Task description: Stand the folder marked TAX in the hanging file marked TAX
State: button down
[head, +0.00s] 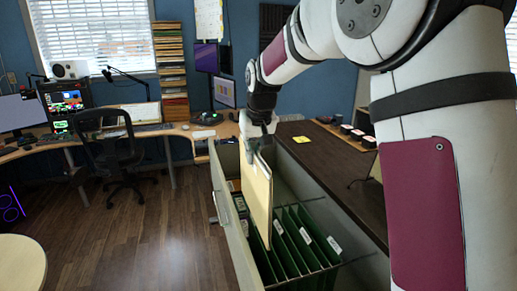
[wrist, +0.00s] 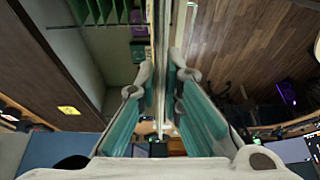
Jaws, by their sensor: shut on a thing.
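My gripper (head: 257,143) is shut on the top of a cream folder (head: 258,200), which hangs upright over an open file drawer. Its lower end reaches down to the level of the green hanging files (head: 298,240), at their left side in the head view. In the wrist view the folder shows edge-on between my gripper's fingers (wrist: 162,78). The hanging files carry white tabs; their lettering is too small to read. No marking on the folder can be read. Whether its lower edge is inside a file cannot be told. Green files also show at the top left of the wrist view (wrist: 95,10).
The open drawer's pale front (head: 233,240) stands to the left of the files. The dark cabinet top (head: 335,165) lies to the right, with a yellow note (head: 301,139) and small dark items in a tray (head: 350,133). A desk and black chair (head: 110,150) stand farther back.

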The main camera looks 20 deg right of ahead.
aim_at(258, 196)
jog(key=shift+f+b, duration=2.6)
jog(key=shift+f, duration=8.8)
jog(key=c, duration=1.7)
grip_release()
jog(key=shift+o, duration=0.2)
jog(key=v, duration=1.2)
